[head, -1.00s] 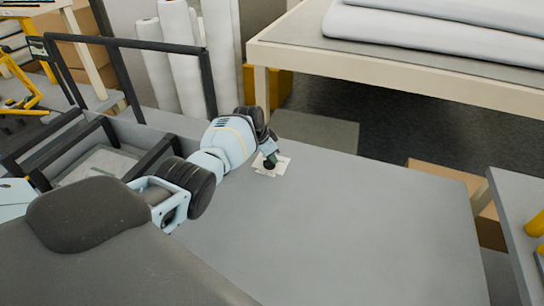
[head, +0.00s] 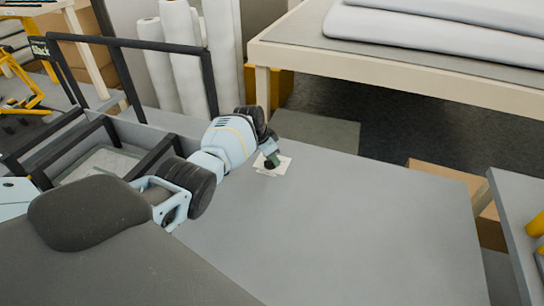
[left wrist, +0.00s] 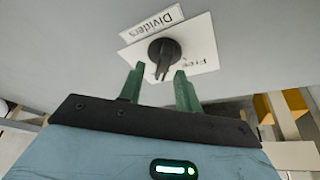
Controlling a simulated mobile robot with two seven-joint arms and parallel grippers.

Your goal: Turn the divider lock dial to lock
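The divider lock dial (left wrist: 164,52) is a round black knob with a raised grip, on a white plate (left wrist: 205,52) on the grey surface. The plate reads "Free", and a separate label (left wrist: 152,22) reads "Dividers". My left gripper (left wrist: 160,88) has its two green fingers apart, one on each side of the dial's grip end. I cannot tell whether they touch it. In the head view, my left gripper (head: 267,153) is over the white plate (head: 282,167) and partly covers it. My right gripper is not in view.
The grey worktop (head: 350,230) is clear to the right of the plate. A dark frame (head: 120,42) with dark dividers (head: 60,145) stands at the left. White rolls (head: 222,60) stand behind, and a table (head: 400,75) with wrapped rolls is at the back right.

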